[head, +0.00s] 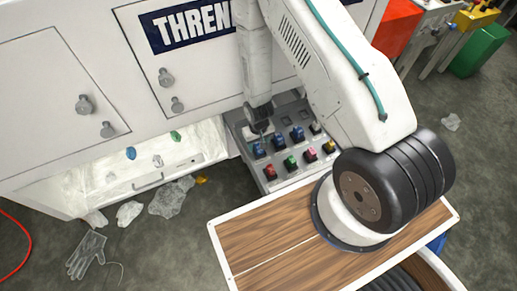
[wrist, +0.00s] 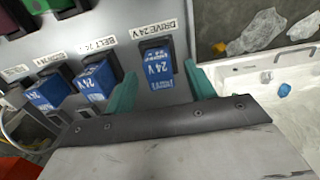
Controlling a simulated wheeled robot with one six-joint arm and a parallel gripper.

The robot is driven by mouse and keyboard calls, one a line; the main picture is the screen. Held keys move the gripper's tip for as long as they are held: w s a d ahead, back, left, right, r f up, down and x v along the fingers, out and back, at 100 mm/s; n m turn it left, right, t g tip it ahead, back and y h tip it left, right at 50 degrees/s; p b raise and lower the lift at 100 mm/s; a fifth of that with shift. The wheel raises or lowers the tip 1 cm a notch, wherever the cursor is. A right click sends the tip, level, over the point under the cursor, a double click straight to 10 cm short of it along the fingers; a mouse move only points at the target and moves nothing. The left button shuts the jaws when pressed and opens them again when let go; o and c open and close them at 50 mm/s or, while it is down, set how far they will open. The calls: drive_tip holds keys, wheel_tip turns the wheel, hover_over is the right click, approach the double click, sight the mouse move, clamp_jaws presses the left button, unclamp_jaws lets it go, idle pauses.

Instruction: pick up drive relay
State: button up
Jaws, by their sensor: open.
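The drive relay (wrist: 159,66) is a blue block marked 24 V in a black socket, under a label reading DRIVE 24 V. In the head view it appears to be the leftmost blue relay (head: 258,151) on the grey panel (head: 243,131). My gripper (wrist: 161,76) is open, with one teal finger on each side of the drive relay in the wrist view. Whether the fingers touch it, and how far down they reach, I cannot tell. In the head view my gripper (head: 258,122) hangs over the panel's left part.
A second blue relay (wrist: 96,79) under a BELT label sits close beside the left finger, with another blue one (wrist: 46,93) beyond. A white tray (head: 200,150) with scraps lies left of the panel. A wooden-topped table (head: 262,240) stands in front.

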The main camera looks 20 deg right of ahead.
drive_tip(key=shift+f, duration=1.2)
drive_tip(key=c, duration=1.1)
